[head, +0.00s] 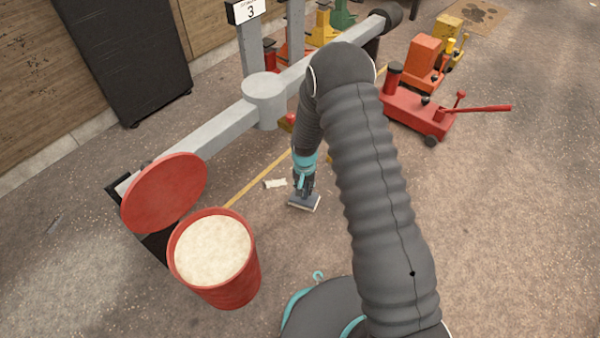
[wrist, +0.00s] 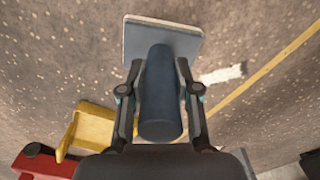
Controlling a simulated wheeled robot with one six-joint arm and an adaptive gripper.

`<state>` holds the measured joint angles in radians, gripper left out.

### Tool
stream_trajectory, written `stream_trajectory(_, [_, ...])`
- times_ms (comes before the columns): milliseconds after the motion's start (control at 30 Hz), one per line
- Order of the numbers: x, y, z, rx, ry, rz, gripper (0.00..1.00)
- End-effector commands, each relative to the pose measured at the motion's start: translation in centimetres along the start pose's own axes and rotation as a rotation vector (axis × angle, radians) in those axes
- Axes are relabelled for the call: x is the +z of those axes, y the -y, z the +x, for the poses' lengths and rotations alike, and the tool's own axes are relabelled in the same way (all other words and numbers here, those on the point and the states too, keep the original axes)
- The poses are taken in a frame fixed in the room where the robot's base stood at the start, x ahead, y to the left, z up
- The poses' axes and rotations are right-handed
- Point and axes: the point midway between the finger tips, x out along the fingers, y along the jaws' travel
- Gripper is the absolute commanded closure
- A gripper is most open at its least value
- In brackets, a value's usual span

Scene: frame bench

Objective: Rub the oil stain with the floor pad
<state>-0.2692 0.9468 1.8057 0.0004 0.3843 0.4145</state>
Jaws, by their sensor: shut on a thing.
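The floor pad (head: 304,203) is a flat grey block with a pale lower edge and a thick dark blue handle, and it is at or just above the floor near the middle of the head view. My gripper (head: 304,181) points down and is shut on the handle. In the wrist view my gripper (wrist: 160,72) has a finger on each side of the handle, with the pad (wrist: 138,40) beyond the fingertips. I cannot tell whether the pad touches the floor. I cannot make out an oil stain in either view; the arm and pad hide some floor.
A red bin (head: 235,285) full of pale granules, with its red lid (head: 165,195) open, stands at left. A grey frame beam (head: 215,130) runs behind the gripper. A small white patch (head: 275,183) lies beside a yellow floor line (head: 245,188). A red jack (head: 415,112) stands at right.

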Motion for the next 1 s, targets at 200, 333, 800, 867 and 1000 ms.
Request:
stream_trajectory(200, [0.1, -0.2, -2.1, 0.001, 0.003, 0.002, 1.00])
stream_trajectory(333, [0.0, -0.3, -3.2, 0.001, 0.003, 0.004, 1.00])
stream_trajectory(800, [-0.1, -0.5, -5.2, 0.002, 0.004, 0.009, 1.00])
stream_trajectory(867, [-0.1, -0.5, -5.2, 0.002, 0.004, 0.009, 1.00])
stream_trajectory(1000, [-0.1, -0.8, -5.5, 0.002, 0.004, 0.008, 1.00])
